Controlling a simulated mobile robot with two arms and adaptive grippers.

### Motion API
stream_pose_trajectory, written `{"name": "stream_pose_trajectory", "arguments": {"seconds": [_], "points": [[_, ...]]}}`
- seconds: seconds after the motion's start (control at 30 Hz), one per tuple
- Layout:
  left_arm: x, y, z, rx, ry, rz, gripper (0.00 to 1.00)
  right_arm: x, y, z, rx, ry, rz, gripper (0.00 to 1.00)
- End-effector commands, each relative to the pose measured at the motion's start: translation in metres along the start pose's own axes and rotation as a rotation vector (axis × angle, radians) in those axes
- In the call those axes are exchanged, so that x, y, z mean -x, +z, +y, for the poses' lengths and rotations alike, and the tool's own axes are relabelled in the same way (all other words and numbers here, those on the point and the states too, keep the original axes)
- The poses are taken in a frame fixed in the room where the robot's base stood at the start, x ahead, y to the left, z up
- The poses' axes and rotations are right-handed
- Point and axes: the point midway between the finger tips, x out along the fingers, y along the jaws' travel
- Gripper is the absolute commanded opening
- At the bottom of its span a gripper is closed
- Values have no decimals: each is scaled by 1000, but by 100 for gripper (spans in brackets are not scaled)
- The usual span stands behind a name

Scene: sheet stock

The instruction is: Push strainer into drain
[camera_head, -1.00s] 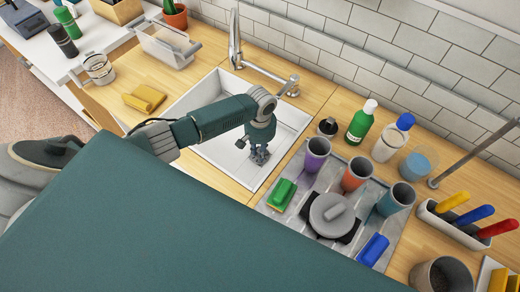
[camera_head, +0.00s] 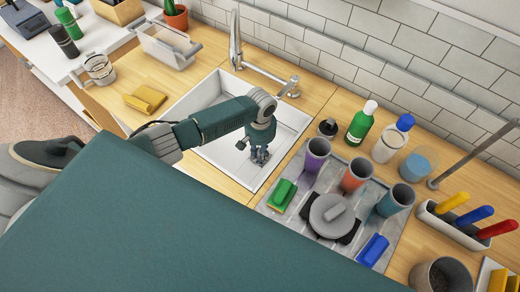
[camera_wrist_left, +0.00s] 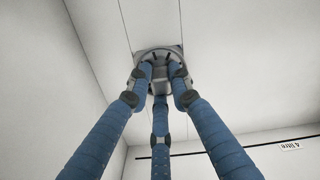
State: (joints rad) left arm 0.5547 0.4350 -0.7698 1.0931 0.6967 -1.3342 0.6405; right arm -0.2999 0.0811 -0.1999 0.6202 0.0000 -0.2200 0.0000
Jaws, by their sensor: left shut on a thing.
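The white sink (camera_head: 215,155) is set in the wooden counter, and my left arm reaches down into it. My left gripper (camera_head: 260,156) is low in the basin, close to its floor. In the left wrist view, its blue fingers (camera_wrist_left: 158,85) are closed together on a grey round strainer (camera_wrist_left: 147,55) at the sink floor. The drain opening is hidden under the strainer and fingers, so I cannot tell how deep the strainer sits. My right gripper is not in view.
A faucet (camera_head: 236,50) rises behind the basin. A yellow sponge (camera_head: 145,98) lies left of the sink. A green bottle (camera_head: 361,124) stands by the wall.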

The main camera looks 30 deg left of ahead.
Motion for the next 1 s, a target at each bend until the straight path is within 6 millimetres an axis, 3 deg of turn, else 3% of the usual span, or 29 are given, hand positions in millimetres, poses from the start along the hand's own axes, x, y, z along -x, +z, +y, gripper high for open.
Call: {"name": "stream_pose_trajectory", "arguments": {"seconds": [0.47, 0.5, 0.6, 0.8, 0.83, 0.9, 1.0], "points": [[-5, 4, 2, 2, 2, -6, 0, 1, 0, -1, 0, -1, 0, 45], [-5, 4, 2, 2, 2, -7, 22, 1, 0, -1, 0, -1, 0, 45], [-5, 4, 1, 1, 1, -6, 42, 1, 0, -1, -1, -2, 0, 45], [-4, 2, 1, 2, 1, -4, 42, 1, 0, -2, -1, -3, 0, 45], [-4, 2, 1, 2, 0, -4, 44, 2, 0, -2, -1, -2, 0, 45], [-3, 2, 1, 2, 0, -3, 58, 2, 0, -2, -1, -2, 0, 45], [-3, 2, 1, 3, 0, -3, 61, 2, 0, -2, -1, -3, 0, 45]]}}
